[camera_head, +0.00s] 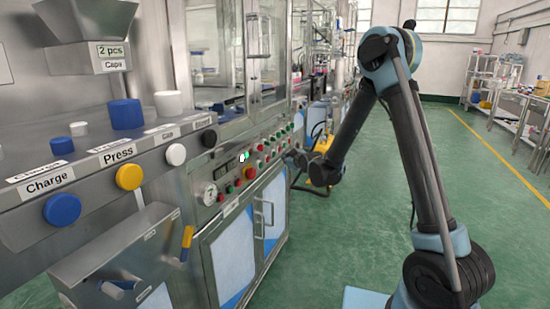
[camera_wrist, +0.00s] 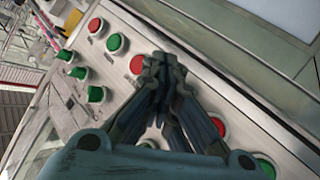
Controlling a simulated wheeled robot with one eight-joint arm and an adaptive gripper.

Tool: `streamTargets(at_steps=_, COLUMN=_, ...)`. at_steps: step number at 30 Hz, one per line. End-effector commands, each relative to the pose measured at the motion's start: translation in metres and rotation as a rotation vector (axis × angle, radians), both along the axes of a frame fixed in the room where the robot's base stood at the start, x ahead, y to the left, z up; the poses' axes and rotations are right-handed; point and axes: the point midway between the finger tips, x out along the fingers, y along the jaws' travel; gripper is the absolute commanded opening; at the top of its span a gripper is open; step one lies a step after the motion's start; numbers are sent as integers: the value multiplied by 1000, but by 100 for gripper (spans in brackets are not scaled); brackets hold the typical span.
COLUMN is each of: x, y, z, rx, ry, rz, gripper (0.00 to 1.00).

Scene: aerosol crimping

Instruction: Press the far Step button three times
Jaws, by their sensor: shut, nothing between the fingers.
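A steel control panel (camera_head: 229,190) with rows of red and green buttons runs along the cabinet in the head view. No Step label is readable, so I cannot tell which button is the far Step one. In the wrist view my gripper (camera_wrist: 160,62) is shut and empty, with its fingertips over the panel beside a red button (camera_wrist: 137,64). I cannot tell whether they touch the panel. Green buttons (camera_wrist: 115,43) and another red one (camera_wrist: 95,25) lie to the upper left. The fingers hide part of the panel. In the head view my gripper (camera_head: 297,158) is at the panel's far end.
The nearer machine has a blue Charge knob (camera_head: 62,209), a yellow Press knob (camera_head: 129,177) and a white knob (camera_head: 176,154). Glass-doored cabinets rise above. Green floor (camera_head: 370,200) is open to the right.

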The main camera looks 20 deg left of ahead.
Motion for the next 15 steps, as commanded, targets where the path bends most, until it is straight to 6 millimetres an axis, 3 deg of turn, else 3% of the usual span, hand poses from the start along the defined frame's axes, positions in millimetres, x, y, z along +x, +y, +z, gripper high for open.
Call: streamTargets(at_steps=15, x=-3, y=-38, z=0, rx=1, ry=0, rz=-1, gripper=0)
